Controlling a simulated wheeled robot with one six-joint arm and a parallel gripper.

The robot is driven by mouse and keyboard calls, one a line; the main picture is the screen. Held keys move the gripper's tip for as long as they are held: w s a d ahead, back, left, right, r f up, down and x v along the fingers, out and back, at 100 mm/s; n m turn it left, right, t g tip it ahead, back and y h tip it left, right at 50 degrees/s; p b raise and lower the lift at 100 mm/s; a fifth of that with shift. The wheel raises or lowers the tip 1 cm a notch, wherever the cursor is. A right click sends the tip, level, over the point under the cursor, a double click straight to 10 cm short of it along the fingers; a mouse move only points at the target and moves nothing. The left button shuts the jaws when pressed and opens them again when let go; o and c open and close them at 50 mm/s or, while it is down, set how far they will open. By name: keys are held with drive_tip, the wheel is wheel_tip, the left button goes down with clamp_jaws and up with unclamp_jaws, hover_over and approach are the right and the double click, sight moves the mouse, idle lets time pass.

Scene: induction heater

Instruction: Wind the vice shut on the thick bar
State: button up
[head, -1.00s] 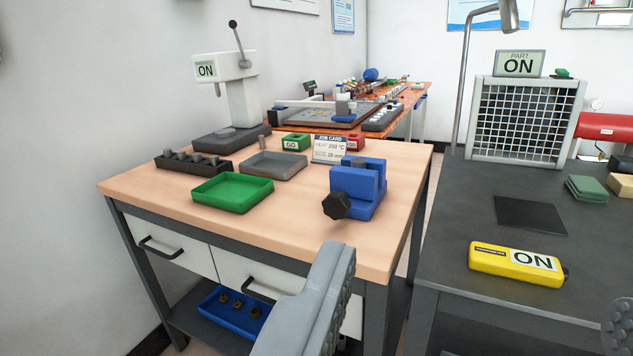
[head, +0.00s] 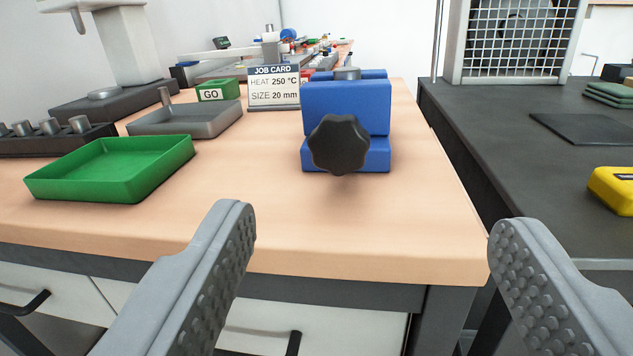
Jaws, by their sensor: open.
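The blue vice (head: 346,106) stands on the wooden bench near its right side, facing me. Its black lobed knob (head: 339,145) is on the front face, toward me. A grey metal round top, perhaps the thick bar (head: 347,73), shows just above the vice body between the blue jaws; the rest of it is hidden, and I cannot tell whether the jaws touch it. My gripper (head: 369,225) is open and empty, its two grey studded fingers wide apart, in front of the bench edge and short of the knob.
A green tray (head: 112,170), a grey tray (head: 187,120) with a pin standing in it, and a black rack (head: 50,142) of several metal pieces lie left. A job card (head: 273,88) and a green GO box (head: 217,90) stand behind. The bench before the vice is clear.

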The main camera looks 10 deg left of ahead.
drive_tip(key=h, duration=0.1)
approach(338, 150)
drive_tip(key=w, duration=1.1)
drive_tip(key=shift+d+r, duration=0.1)
drive_tip(key=shift+d, duration=0.05)
drive_tip(key=shift+c, duration=0.2)
drive_tip(key=c, duration=1)
drive_tip(key=shift+o, duration=0.2)
drive_tip(key=shift+m, duration=0.3)
